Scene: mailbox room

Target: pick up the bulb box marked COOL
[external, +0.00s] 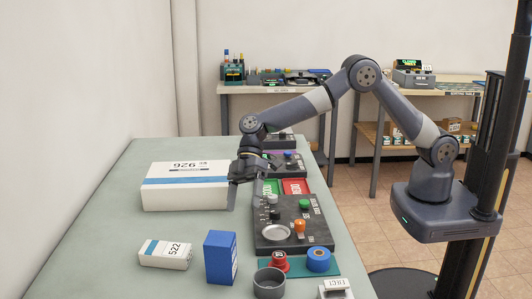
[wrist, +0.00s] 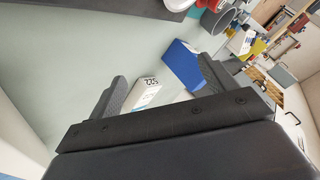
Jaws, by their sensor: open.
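I cannot read the word COOL on any box in either view, so I cannot tell which one is the bulb box. My gripper (external: 238,180) is open and empty at the right end of a large white box marked 926 (external: 186,190); I cannot tell whether they touch. A small white box marked 522 (external: 166,254) lies on the bench towards the front. A blue upright box (external: 221,258) stands to its right. In the wrist view, box 522 (wrist: 146,92) and the blue box (wrist: 184,66) show beyond my open fingers (wrist: 163,82).
A dark control panel (external: 290,234) with knobs and a round dish lies right of my gripper. Red and blue rolls (external: 318,260) and a grey cup (external: 269,284) stand near the front. Bare green bench top (external: 120,225) lies at left. Small boxes sit on a back shelf (external: 395,138).

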